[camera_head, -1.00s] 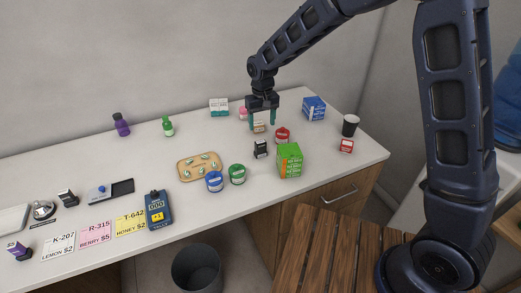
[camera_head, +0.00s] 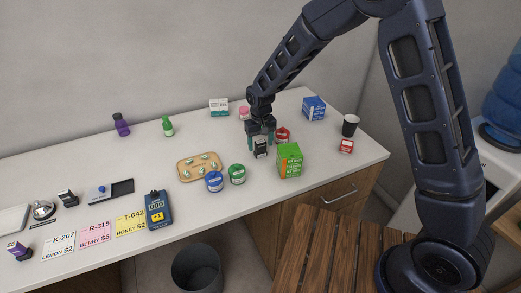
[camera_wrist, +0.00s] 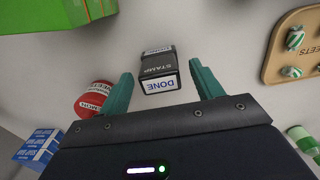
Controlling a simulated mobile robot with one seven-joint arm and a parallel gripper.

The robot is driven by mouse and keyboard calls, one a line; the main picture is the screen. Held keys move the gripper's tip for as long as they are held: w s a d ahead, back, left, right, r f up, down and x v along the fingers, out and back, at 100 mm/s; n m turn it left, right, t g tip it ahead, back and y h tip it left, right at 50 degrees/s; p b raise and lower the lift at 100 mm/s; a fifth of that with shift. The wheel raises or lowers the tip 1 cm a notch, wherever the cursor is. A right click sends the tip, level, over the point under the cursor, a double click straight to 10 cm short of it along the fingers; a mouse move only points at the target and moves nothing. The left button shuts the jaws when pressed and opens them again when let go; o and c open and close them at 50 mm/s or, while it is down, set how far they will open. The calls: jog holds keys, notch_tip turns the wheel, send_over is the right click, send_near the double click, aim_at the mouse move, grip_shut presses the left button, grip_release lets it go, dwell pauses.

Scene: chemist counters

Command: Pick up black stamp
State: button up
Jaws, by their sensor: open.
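The black stamp (camera_head: 260,149) stands on the white counter, a small black block with a white label. In the wrist view the stamp (camera_wrist: 159,70) reads "STAMP" and "DONE" and lies between the two teal fingers, a little beyond their tips. My gripper (camera_head: 261,143) is open and points down just above and around the stamp in the head view. In the wrist view my gripper (camera_wrist: 161,82) has a finger on each side of the stamp, with gaps visible. Whether the fingers reach down beside it is hard to tell.
A red jar (camera_head: 283,134) stands close to the right of my gripper, and a green box (camera_head: 289,161) in front right. Green (camera_head: 237,174) and blue (camera_head: 214,182) jars and a tray of sweets (camera_head: 183,176) are left. The counter around the stamp's left is clear.

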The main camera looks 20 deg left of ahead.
jog(key=shift+f, duration=0.9)
jog(key=c, duration=1.1)
jog(key=shift+o, duration=0.2)
jog(key=shift+r, duration=0.15)
